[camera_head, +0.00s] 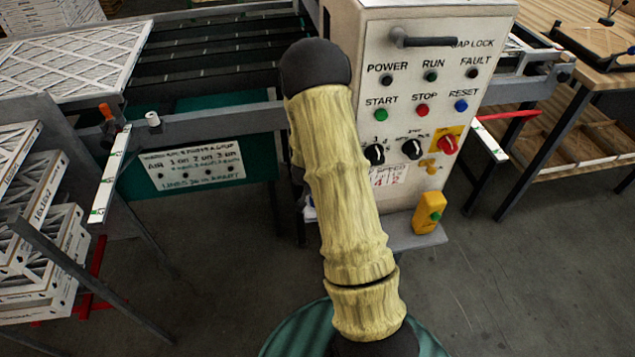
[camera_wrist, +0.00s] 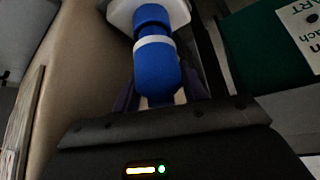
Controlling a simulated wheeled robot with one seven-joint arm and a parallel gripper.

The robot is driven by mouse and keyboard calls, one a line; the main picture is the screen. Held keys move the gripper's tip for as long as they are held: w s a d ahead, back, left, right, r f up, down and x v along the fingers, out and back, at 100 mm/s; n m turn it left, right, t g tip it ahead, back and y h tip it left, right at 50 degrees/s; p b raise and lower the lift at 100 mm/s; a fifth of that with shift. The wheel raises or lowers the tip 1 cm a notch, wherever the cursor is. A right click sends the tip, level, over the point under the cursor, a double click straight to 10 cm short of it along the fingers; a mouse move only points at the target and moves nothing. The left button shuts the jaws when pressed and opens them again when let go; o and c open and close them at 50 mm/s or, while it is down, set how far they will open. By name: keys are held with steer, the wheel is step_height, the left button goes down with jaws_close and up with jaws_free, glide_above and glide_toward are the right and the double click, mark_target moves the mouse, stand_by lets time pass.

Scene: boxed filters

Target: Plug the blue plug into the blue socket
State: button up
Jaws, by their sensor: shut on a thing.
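The blue plug (camera_wrist: 156,72) shows in the wrist view as a rounded blue body with a white band near its far end. My gripper (camera_wrist: 159,88) is shut on it, with dark fingers on both sides. Just beyond the plug is the blue socket (camera_wrist: 152,14), a blue round part with a white flange around it. Plug and socket line up closely, end to end. I cannot tell how far one sits inside the other. In the head view my arm hides the gripper, plug and socket.
A control cabinet (camera_head: 408,110) with buttons and knobs stands right of my arm. A conveyor (camera_head: 220,52) with a green signed panel (camera_head: 200,167) lies behind. Boxed filters (camera_head: 38,265) are stacked at left. A wooden bench (camera_head: 590,60) is at right. Floor is clear at lower right.

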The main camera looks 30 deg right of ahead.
steer(key=shift+f+b, duration=0.8)
steer(key=shift+f, duration=0.35)
steer(key=o, duration=1.1)
steer(key=shift+r, duration=0.1)
steer(key=p+v, duration=0.3)
steer(key=v, duration=1.4)
steer(key=shift+p, duration=0.3)
steer(key=shift+a+r, duration=0.1)
